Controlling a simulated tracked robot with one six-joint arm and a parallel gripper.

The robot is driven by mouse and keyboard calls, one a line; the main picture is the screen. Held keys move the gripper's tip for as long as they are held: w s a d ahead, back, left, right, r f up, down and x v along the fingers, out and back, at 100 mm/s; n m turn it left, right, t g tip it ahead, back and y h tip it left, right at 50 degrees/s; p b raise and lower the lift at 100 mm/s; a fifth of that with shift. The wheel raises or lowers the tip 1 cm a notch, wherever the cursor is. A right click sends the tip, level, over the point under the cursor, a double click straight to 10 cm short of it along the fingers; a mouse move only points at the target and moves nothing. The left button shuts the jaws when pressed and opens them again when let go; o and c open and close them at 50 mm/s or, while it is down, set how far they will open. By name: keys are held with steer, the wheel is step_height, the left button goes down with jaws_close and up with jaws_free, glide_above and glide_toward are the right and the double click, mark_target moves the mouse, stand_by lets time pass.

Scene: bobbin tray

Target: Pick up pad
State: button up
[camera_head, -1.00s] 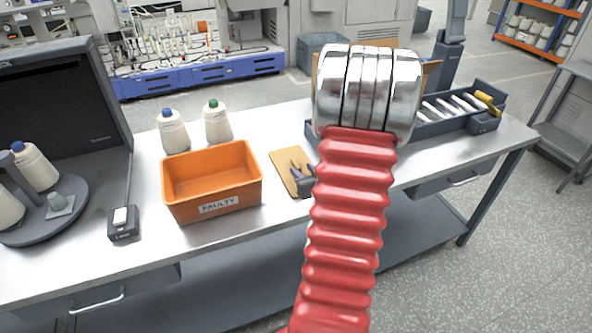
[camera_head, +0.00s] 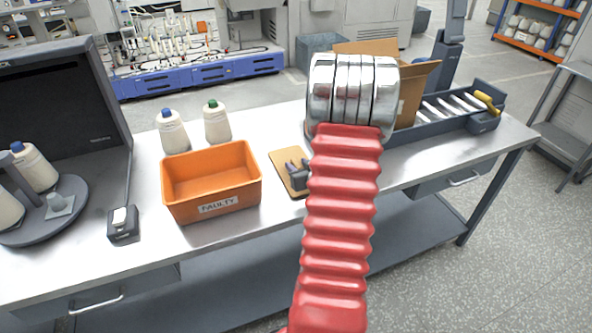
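A flat tan pad (camera_head: 281,158) lies on the metal workbench, just right of the orange bin. My gripper (camera_head: 297,165) shows as small dark grey fingers over the pad, left of my red arm. The two fingertips look apart, with tan surface between them and nothing seen held. Whether they touch the pad is unclear. My arm hides the rest of the gripper and perhaps the pad's right edge.
An orange bin (camera_head: 212,198) labelled FAULTY stands left of the pad. Two cones of thread (camera_head: 173,132) stand behind it. A cardboard box (camera_head: 415,80) and a dark tray (camera_head: 450,122) of white pieces are at right. A round stand (camera_head: 75,190) is far left.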

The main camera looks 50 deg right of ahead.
steer(key=shift+c, duration=0.6)
jaws_close()
